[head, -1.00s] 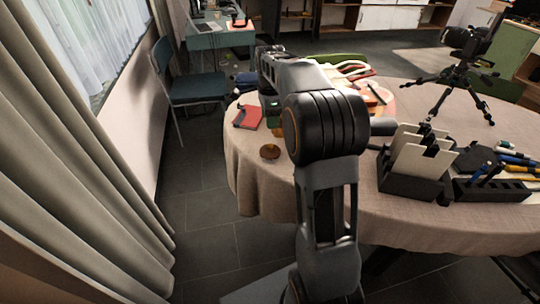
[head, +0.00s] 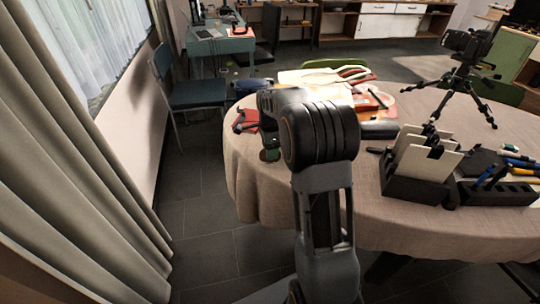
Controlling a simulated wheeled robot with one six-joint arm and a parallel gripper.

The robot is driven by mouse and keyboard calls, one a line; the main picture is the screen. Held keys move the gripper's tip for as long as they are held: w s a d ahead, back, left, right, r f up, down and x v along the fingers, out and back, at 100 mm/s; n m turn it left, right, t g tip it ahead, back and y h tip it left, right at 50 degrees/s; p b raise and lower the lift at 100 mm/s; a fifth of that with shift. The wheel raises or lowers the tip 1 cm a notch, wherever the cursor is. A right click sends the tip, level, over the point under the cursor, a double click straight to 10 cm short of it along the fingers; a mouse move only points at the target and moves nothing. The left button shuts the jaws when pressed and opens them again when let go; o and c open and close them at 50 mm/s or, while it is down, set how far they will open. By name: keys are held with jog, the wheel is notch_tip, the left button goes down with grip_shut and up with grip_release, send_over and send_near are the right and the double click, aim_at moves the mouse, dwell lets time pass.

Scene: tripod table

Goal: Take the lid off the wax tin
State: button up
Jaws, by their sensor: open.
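My gripper (head: 270,152) points down over the near left edge of the round table (head: 232,170). My own arm and wrist hide most of it, and its jaws are open. The small round amber-brown tin, which looks like the wax tin, stood at this spot in the earlier head view. It is now largely or fully hidden behind my gripper. I cannot make out its lid, or whether the jaws touch it.
A red book (head: 246,121) with something dark on it lies just behind my gripper. A black holder with pale cards (head: 425,160), a black pen rack (head: 495,193) and a camera tripod (head: 462,85) stand to the right. A blue chair (head: 190,95) stands left of the table.

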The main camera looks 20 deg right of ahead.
jog(key=shift+f, duration=0.15)
jog(key=shift+c, duration=0.4)
grip_shut()
